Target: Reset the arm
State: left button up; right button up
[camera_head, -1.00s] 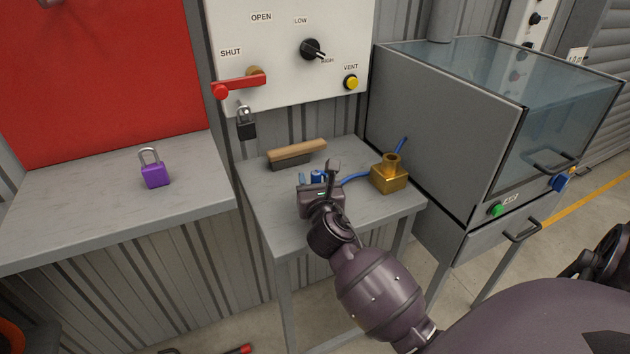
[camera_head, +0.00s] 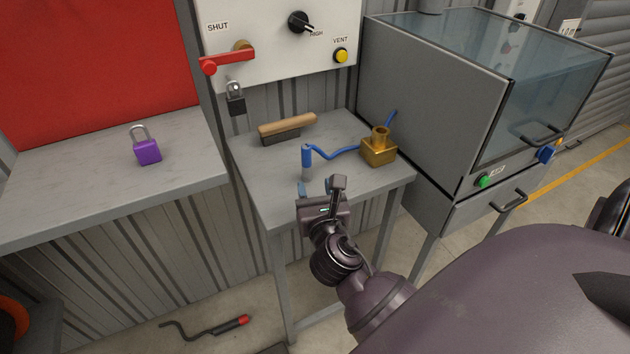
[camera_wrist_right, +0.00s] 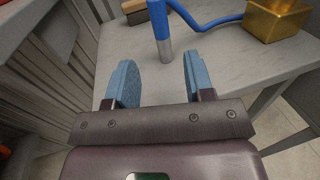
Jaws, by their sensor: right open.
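My right gripper (camera_head: 319,187) is at the front edge of the small grey table. In the right wrist view its two blue finger pads (camera_wrist_right: 158,82) stand apart with nothing between them. A blue-handled tool with a silver lower end (camera_head: 306,162) stands upright on the table, just beyond the fingers and apart from them. It also shows in the right wrist view (camera_wrist_right: 163,35). A blue cord (camera_head: 340,153) runs from it to a brass block with a round neck (camera_head: 378,150). My left gripper does not show.
A wooden-backed brush (camera_head: 287,128) lies at the table's back. A purple padlock (camera_head: 147,150) stands on the left bench (camera_head: 75,185). A panel above has a red lever (camera_head: 228,61) and a hanging dark padlock (camera_head: 235,102). A glass-topped grey cabinet (camera_head: 430,110) is at right. A red-ended tool (camera_head: 225,327) lies on the floor.

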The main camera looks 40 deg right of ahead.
dwell(0.4)
jog(key=s+d+f+m+g+y, duration=0.1)
jog(key=s+f+m+g, duration=0.35)
jog(key=s+m, duration=0.3)
jog(key=s+f+m+g+y, duration=0.1)
jog(key=s+f+m+g, duration=0.2)
jog(key=s+f+m, duration=0.45)
jog(key=s+a+f+m+g+y, duration=0.1)
jog(key=s+a+m+g+y, duration=0.25)
jog(key=s+m, duration=0.35)
jog(key=s+a+m+g+y, duration=0.2)
jog(key=s+m+g, duration=0.2)
jog(key=s+m, duration=0.4)
jog(key=w+a+f+t+p, duration=0.1)
jog(key=w+t+p, duration=0.3)
jog(key=w+t, duration=0.6)
jog(key=shift+w+f+n+y, duration=0.25)
jog(key=shift+f+n+y, duration=0.2)
jog(key=shift+f, duration=0.45)
